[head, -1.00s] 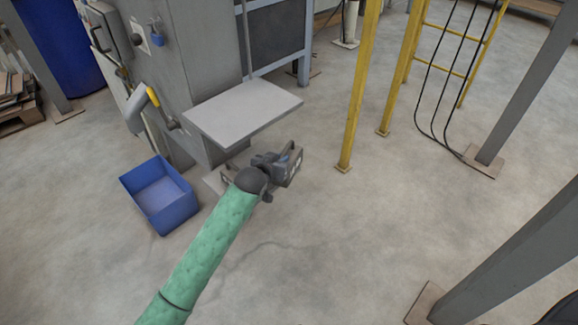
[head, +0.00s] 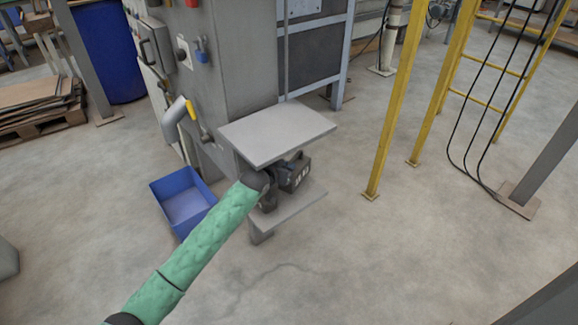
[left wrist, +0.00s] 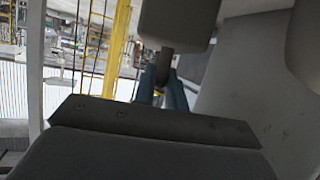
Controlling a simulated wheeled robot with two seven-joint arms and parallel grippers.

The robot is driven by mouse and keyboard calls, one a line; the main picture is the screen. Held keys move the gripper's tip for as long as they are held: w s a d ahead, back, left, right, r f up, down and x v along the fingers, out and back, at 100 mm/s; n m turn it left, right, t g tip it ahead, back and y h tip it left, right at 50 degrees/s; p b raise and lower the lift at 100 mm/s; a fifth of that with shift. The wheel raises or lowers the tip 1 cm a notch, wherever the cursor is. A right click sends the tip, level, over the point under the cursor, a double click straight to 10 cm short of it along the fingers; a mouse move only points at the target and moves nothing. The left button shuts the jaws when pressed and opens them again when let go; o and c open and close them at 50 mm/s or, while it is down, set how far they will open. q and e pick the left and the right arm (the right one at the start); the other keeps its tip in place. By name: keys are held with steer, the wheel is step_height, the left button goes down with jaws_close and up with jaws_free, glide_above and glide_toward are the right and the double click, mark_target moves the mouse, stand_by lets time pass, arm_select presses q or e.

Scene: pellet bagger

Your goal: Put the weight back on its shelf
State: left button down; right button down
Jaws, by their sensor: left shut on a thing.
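The weight (head: 296,172) is a dark grey block with pale markings on its side. In the head view it sits in the gap between a grey upper plate (head: 277,130) and the lower grey shelf (head: 290,208). My left gripper (head: 274,180) is shut on the weight, reaching in from the front left. The upper plate and my wrist hide part of both. I cannot tell whether the weight touches the lower shelf. In the left wrist view, dark grey parts fill the foreground and the grip is hard to make out. My right gripper is not in view.
A blue bin (head: 183,200) stands on the floor left of the shelf. The grey machine cabinet (head: 232,70) rises behind it, with a yellow-tipped handle (head: 190,110). A yellow post (head: 392,110) stands to the right. The floor in front is clear.

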arm_select(q)
step_height(320, 180, down, 2)
steer(key=c, duration=1.4)
jaws_free()
steer(key=shift+f, duration=0.15)
steer(key=shift+c, duration=0.2)
steer(key=v, duration=1.2)
